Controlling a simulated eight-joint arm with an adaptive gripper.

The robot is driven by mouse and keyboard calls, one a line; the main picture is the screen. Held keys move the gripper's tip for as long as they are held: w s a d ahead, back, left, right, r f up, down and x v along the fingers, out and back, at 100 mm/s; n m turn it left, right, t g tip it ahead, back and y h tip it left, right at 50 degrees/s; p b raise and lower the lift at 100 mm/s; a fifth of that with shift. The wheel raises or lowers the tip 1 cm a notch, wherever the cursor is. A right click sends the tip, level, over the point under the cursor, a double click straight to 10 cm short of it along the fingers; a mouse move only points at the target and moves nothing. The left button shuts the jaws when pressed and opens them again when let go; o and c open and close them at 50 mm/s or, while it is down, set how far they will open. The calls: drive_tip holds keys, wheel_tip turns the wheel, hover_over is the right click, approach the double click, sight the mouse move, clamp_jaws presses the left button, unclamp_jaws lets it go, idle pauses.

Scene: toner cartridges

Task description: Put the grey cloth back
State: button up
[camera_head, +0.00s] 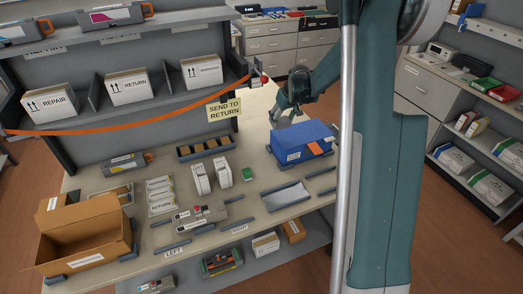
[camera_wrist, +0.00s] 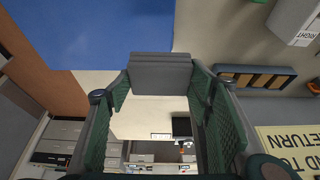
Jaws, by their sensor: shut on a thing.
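My gripper (camera_head: 287,113) is over the back of the bench, behind the blue box (camera_head: 303,142). In the wrist view its green-padded fingers (camera_wrist: 160,88) are closed on a grey, folded-looking piece (camera_wrist: 160,72), which I take to be the grey cloth. It spans the gap between the fingertips. In the head view the cloth is too small and too hidden by the fingers to make out clearly. I cannot tell whether it touches the bench.
A black tray with brown compartments (camera_head: 206,147), white cartons (camera_head: 200,178) and a small green block (camera_head: 247,174) stand left of the blue box. A silvery tray (camera_head: 288,196) lies in front. An open cardboard box (camera_head: 84,235) is front left. An orange strap (camera_head: 130,123) crosses the shelves.

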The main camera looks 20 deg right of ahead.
drive_tip(key=w+a+f+b, duration=0.2)
drive_tip(key=a+f+b, duration=0.2)
drive_tip(key=a, duration=0.5)
drive_tip(key=w+a+f+b, duration=0.2)
drive_tip(key=a+f+b, duration=0.3)
drive_tip(key=a+f, duration=0.2)
drive_tip(key=shift+w+a, duration=0.35)
drive_tip(key=shift+a, duration=0.85)
drive_tip(key=shift+f+b, duration=0.5)
drive_tip(key=shift+f, duration=2.7)
drive_tip(key=shift+f, duration=1.85)
drive_tip(key=shift+f+b, duration=0.2)
drive_tip(key=shift+b, duration=0.2)
drive_tip(key=o, duration=0.9)
